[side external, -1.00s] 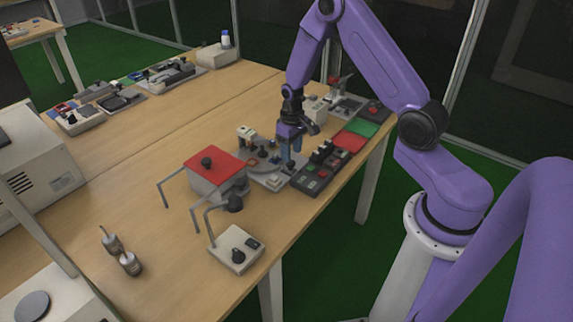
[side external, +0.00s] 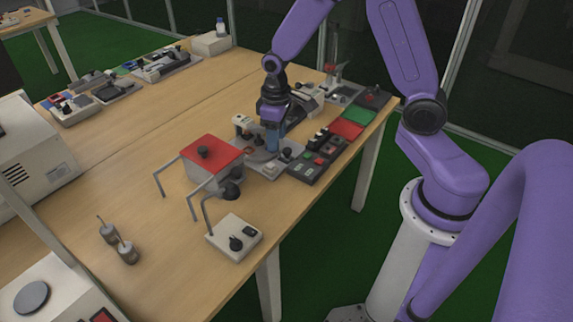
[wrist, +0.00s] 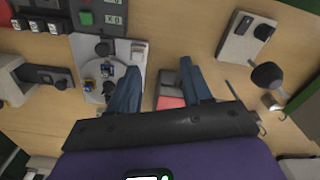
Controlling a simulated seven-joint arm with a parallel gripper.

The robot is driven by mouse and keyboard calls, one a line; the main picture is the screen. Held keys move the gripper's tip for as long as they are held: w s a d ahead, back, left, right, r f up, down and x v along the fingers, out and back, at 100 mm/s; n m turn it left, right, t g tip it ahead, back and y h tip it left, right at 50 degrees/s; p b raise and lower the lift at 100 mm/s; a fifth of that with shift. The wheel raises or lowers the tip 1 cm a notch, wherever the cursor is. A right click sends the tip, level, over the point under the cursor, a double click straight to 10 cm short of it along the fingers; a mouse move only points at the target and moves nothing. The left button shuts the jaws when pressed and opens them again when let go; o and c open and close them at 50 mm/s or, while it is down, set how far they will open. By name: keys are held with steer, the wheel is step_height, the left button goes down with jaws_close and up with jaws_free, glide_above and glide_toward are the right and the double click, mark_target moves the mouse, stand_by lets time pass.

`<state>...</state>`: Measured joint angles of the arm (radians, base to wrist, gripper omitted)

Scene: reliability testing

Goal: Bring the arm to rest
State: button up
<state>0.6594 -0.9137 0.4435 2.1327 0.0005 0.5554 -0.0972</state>
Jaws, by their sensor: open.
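My gripper (side external: 272,140) has blue fingers and points down over the grey-plated test device (side external: 262,163) on the wooden table. In the wrist view my gripper (wrist: 158,88) has its two fingers spread apart, with nothing held between them. The device's round disc (wrist: 108,78) shows beside the left finger. A red-topped box (wrist: 170,102) is partly hidden behind the fingers; in the side view the red-topped box (side external: 212,152) stands left of my gripper. I cannot tell the exact height of the fingertips above the device.
A dark button panel (side external: 318,160) lies right of the device. A white switch box (side external: 234,238) with a bent stalk stands in front. The table (side external: 130,175) is clear left of the red-topped box.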

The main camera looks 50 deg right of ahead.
steer(key=s+a+r+n, duration=0.2)
steer(key=s+a+r, duration=0.15)
steer(key=s, duration=0.25)
steer(key=s+a+r+n, duration=0.3)
steer(key=s+r, duration=0.1)
steer(key=s, duration=0.3)
steer(key=s+d+r+n, duration=0.1)
steer(key=s+r+n, duration=0.2)
steer(key=s, duration=0.9)
steer(key=shift+r+n, duration=0.3)
steer(key=shift+c, duration=0.3)
